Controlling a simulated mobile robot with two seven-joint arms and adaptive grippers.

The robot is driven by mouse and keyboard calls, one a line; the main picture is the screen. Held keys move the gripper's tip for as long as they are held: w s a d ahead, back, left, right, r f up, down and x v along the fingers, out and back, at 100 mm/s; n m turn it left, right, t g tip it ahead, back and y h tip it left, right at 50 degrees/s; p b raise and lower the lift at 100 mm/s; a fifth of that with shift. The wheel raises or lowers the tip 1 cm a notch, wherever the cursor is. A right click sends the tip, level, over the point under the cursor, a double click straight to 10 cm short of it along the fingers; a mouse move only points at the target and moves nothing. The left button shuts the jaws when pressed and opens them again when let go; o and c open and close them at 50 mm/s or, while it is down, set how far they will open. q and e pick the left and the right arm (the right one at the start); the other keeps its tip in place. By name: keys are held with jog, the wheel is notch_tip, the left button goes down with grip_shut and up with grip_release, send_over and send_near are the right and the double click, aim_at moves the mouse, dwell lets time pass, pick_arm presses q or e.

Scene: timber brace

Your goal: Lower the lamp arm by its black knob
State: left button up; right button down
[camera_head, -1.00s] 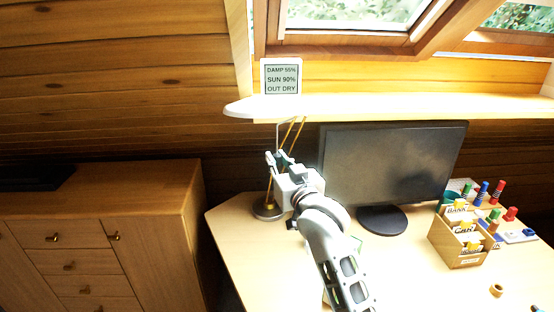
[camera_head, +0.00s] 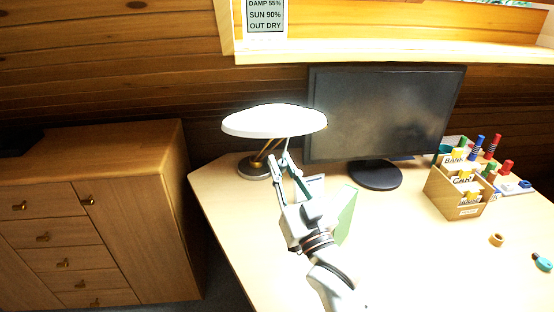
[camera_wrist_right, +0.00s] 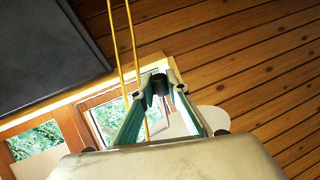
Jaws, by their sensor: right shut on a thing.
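The desk lamp has a wide white shade (camera_head: 274,120), thin brass arm rods (camera_head: 262,155) and a dark round base (camera_head: 250,170) at the desk's back left. The shade hangs low over the base, left of the monitor. My right gripper (camera_head: 281,163) reaches up to the lamp arm just below the shade. In the right wrist view, its two green-lined fingers close at their tips on the black knob (camera_wrist_right: 160,83). Yellow rods (camera_wrist_right: 126,50) pass beside the fingers there. The knob is hidden in the head view. My left gripper is not in view.
A black monitor (camera_head: 385,110) stands right of the lamp. A wooden card box (camera_head: 458,195) and colored pegs (camera_head: 492,147) sit at the right. A green panel (camera_head: 346,212) is beside my right wrist. A wooden cabinet (camera_head: 120,210) stands left of the desk.

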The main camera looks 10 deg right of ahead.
pick_arm(q)
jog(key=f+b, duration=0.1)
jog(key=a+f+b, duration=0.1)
jog(key=b, duration=0.1)
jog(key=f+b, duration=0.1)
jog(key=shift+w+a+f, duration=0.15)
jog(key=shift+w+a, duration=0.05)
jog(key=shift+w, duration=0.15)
pick_arm(e)
notch_tip(320, 180, down, 6)
jog(key=s+t, duration=0.1)
jog(key=s, duration=0.1)
jog(key=shift+s+d, duration=0.2)
jog(key=shift+d, duration=0.05)
jog(key=c, duration=1.9)
grip_release()
jog(key=shift+r, duration=0.1)
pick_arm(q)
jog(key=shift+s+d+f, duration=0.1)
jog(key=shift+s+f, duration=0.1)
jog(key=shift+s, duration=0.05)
pick_arm(e)
jog(key=shift+r, duration=0.3)
jog(key=shift+s+d, duration=0.1)
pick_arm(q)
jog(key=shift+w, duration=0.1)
pick_arm(e)
jog(key=v, duration=1.2)
jog(key=shift+f, duration=0.15)
